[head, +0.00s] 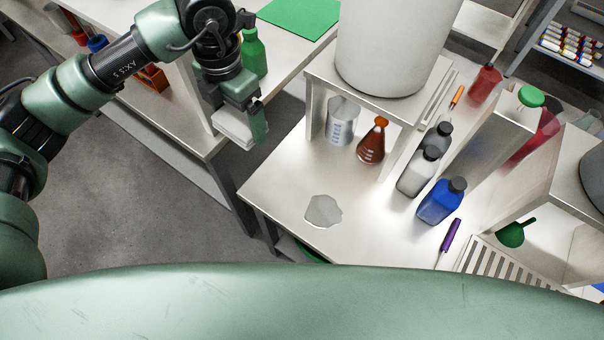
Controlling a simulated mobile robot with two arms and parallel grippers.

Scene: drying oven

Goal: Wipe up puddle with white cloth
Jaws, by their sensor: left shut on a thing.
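The puddle (323,212) is a small, clear, greyish patch on the white bench top (275,190), near its front left part. My left gripper (245,125) is at the upper left, shut on the white cloth (232,127), which looks like a folded pad. The gripper and cloth are left of and behind the puddle in the picture, apart from it. The gripper covers part of the cloth. My right gripper is not in view.
Grey (417,172) and blue (441,202) bottles and a purple-handled tool (450,235) are to the right. The bench around the puddle is clear.

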